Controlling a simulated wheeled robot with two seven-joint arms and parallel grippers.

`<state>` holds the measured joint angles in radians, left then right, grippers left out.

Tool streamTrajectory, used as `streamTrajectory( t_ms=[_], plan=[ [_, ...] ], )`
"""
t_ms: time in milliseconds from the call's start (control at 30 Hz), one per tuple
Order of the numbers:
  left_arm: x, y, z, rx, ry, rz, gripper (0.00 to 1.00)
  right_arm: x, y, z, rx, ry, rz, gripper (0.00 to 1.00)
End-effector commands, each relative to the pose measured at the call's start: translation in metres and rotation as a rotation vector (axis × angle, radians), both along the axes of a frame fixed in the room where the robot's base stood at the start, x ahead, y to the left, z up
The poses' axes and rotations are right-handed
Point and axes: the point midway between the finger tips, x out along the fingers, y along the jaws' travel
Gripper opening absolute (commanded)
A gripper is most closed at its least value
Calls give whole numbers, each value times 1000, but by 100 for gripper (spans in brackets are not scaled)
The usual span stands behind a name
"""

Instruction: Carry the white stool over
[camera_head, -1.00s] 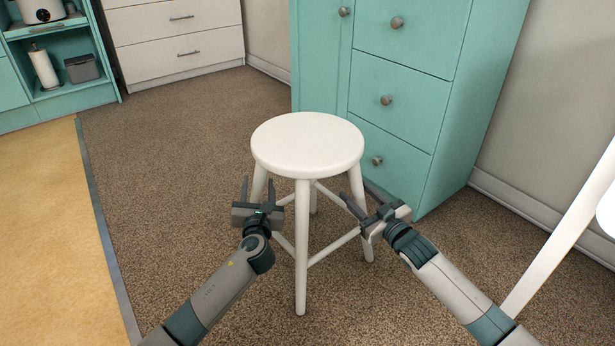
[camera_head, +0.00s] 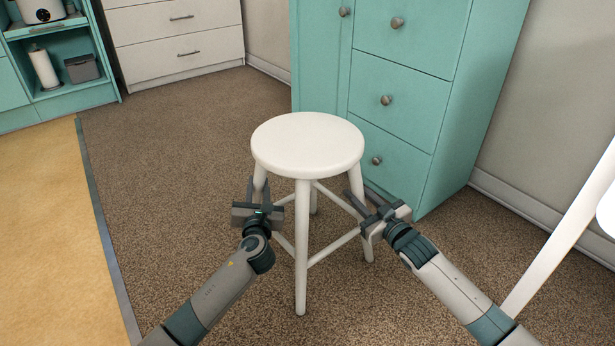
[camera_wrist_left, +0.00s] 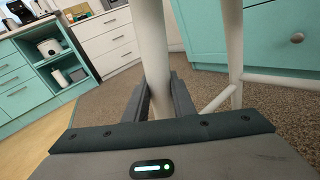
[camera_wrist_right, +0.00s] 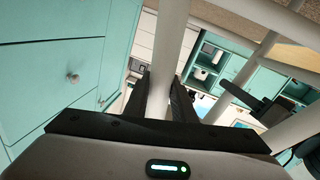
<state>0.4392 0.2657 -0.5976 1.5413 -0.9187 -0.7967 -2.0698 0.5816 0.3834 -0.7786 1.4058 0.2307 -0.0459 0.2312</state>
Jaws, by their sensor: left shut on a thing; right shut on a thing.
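The white stool (camera_head: 307,143) stands upright on the brown carpet, with a round seat and splayed legs joined by rungs. My left gripper (camera_head: 258,194) is shut on the stool's left leg below the seat. In the left wrist view that leg (camera_wrist_left: 152,50) runs between the two fingers. My right gripper (camera_head: 360,200) is shut on the stool's right leg. In the right wrist view that leg (camera_wrist_right: 168,50) passes between the fingers. The front leg stands between my two arms. The far leg is mostly hidden.
A teal cabinet (camera_head: 405,85) with drawers stands close behind the stool on the right. A white drawer unit (camera_head: 175,45) and teal shelves (camera_head: 70,90) are at the back left. Tan flooring (camera_head: 50,220) lies left. Open carpet (camera_head: 180,150) lies left of the stool.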

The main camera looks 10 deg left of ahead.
Motion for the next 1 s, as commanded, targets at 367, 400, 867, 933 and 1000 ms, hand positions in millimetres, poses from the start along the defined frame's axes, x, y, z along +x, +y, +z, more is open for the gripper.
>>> streamTrajectory(
  t_ms=[367, 400, 867, 933, 1000],
  plan=[
    [0, 0, -1, 1, 1, 0, 0, 0, 0, -1, -1, 1, 0, 0],
    [0, 0, -1, 1, 1, 0, 0, 0, 0, -1, -1, 1, 0, 0],
    [1, 0, 6, 1, -9, -1, 0, 1, 1, 8, 6, -11, 2, 0],
    [1, 0, 6, 1, -8, -1, 0, 1, 1, 8, 6, -10, 2, 0],
    [1, 0, 7, 1, -8, -1, 0, 1, 1, 8, 5, -9, 2, 0]
  ],
)
